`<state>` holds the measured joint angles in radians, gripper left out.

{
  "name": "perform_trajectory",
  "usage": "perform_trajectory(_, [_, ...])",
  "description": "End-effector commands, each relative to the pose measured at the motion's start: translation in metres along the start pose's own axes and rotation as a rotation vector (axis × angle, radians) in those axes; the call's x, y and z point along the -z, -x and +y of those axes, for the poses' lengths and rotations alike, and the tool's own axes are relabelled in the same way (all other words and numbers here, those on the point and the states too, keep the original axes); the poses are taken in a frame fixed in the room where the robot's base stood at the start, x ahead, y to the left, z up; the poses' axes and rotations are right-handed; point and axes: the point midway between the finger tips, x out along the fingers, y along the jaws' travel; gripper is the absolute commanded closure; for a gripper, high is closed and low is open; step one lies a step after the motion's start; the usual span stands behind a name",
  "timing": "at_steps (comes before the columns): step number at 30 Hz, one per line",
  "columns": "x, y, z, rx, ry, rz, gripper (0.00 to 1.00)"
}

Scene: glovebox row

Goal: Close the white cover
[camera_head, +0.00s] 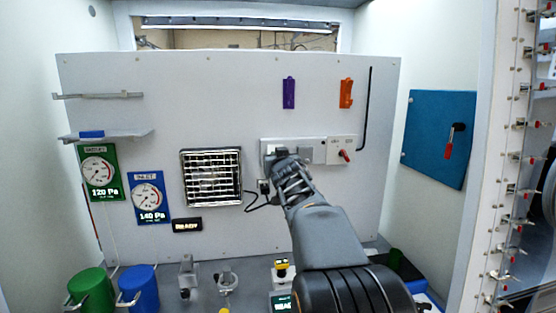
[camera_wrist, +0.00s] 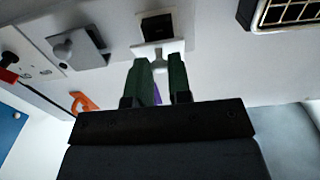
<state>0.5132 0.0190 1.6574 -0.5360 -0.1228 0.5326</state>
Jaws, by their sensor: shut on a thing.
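The white cover (camera_wrist: 148,49) stands out from the wall panel beside a dark square opening (camera_wrist: 157,27) in the wrist view, and the opening is uncovered. A small tab on the cover lies between the two dark green fingers of my gripper (camera_wrist: 161,68), which is shut on it. In the head view my gripper (camera_head: 279,157) is at the left end of the pale fixture strip (camera_head: 318,141), and my arm and fingers hide most of the cover there.
A grey square plate with a round knob (camera_wrist: 76,47) is next to the opening. A red-handled switch (camera_head: 344,155) is further right. A vent grille (camera_head: 212,177) is to the left, with a black cable (camera_head: 262,199) between. Purple (camera_head: 289,92) and orange (camera_head: 346,93) hooks hang above.

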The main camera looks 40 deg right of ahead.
Motion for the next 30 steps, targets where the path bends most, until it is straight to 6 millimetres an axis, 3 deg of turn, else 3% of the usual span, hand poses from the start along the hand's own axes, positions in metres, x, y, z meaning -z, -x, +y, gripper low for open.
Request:
perform_trajectory(13, [-0.013,-0.001,0.0,0.0,-0.001,0.051,1.0])
perform_trajectory(30, [-0.036,-0.011,0.0,0.0,0.0,0.341,1.0])
